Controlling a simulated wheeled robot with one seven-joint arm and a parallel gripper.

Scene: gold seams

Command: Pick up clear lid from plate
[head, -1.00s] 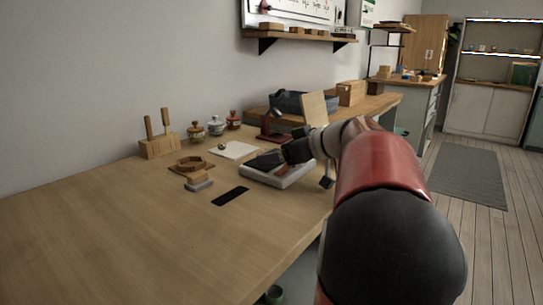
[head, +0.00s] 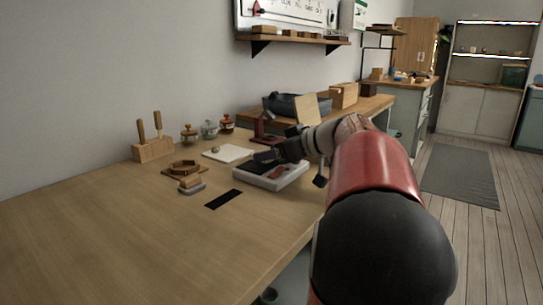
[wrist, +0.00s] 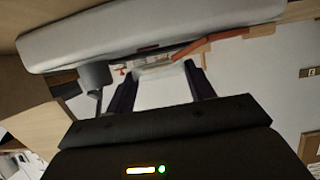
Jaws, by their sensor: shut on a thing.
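My gripper (head: 264,156) is over the white tray (head: 262,184) on the workbench in the head view. In the wrist view its two dark fingers (wrist: 160,75) stand apart with a pale, see-through piece between their tips, which looks like the clear lid (wrist: 158,69). The gripper is shut on it. The lid cannot be made out in the head view. A flat white square (head: 236,152), possibly the plate, lies behind and left of the tray, with a small gold-toned item on it.
Several lidded pots (head: 209,130) stand near the wall beside a wooden tool block (head: 153,149). A wooden octagonal piece (head: 184,168), a small block and a black strip (head: 224,199) lie left of the tray. A dark red stand (head: 264,128) is close behind my gripper. The front left bench is bare.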

